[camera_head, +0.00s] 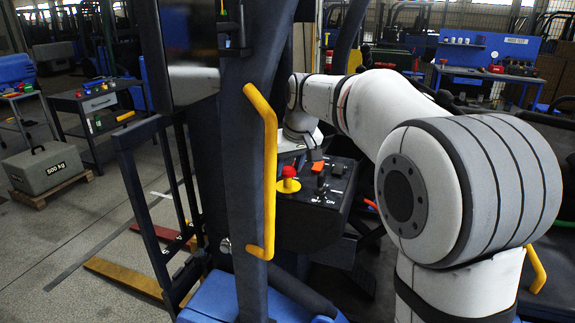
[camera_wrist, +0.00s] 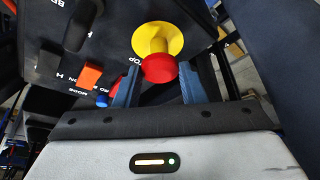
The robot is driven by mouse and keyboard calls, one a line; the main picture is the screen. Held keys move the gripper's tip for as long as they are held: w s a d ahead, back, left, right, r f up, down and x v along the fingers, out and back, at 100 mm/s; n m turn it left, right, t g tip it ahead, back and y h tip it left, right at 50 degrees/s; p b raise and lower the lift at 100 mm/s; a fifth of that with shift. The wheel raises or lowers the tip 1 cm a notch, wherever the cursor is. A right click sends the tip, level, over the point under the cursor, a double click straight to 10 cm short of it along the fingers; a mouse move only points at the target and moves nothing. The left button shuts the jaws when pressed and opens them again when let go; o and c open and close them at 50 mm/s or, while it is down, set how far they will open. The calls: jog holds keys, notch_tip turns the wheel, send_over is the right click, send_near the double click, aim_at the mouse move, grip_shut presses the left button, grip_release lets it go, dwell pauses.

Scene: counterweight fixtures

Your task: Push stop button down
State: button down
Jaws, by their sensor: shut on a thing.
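The stop button is a red cap on a yellow round base, on a dark control panel (camera_head: 310,215). The red stop button (camera_head: 289,172) shows near the panel's left side in the head view, and the button (camera_wrist: 159,68) is at the upper middle of the wrist view. My gripper (camera_wrist: 160,82) has one dark finger on each side of the red cap and is shut on it. In the head view my white arm reaches over the panel from behind; the fingers are hard to make out there. The cap appears raised above the yellow base.
A dark post with a yellow handle (camera_head: 267,170) stands close in front. A grey 500 kg weight (camera_head: 45,168) rests on a pallet at far left.

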jog(key=shift+f+b, duration=0.7)
jog(key=shift+f, duration=0.4)
jog(key=c, duration=0.9)
grip_release()
jog(key=shift+r, duration=0.1)
jog(key=v, duration=0.7)
jog(key=shift+s+r, duration=0.2)
jog(key=shift+r, duration=0.15)
jog(key=shift+d, duration=0.1)
jog(key=s+d+f+m, duration=0.1)
jog(key=s+d+f, duration=0.2)
jog(key=s+f, duration=0.3)
jog(key=s+d+f+m+h, duration=0.1)
jog(key=s+d+f, duration=0.3)
jog(key=s, duration=0.8)
jog(key=s+d+f+m+g, duration=0.1)
jog(key=s+d+f+m, duration=0.1)
jog(key=s+f, duration=0.6)
jog(key=shift+s+d+f+m+h, duration=0.3)
jog(key=shift+s+d+f+h, duration=0.1)
jog(key=shift+s+d, duration=0.55)
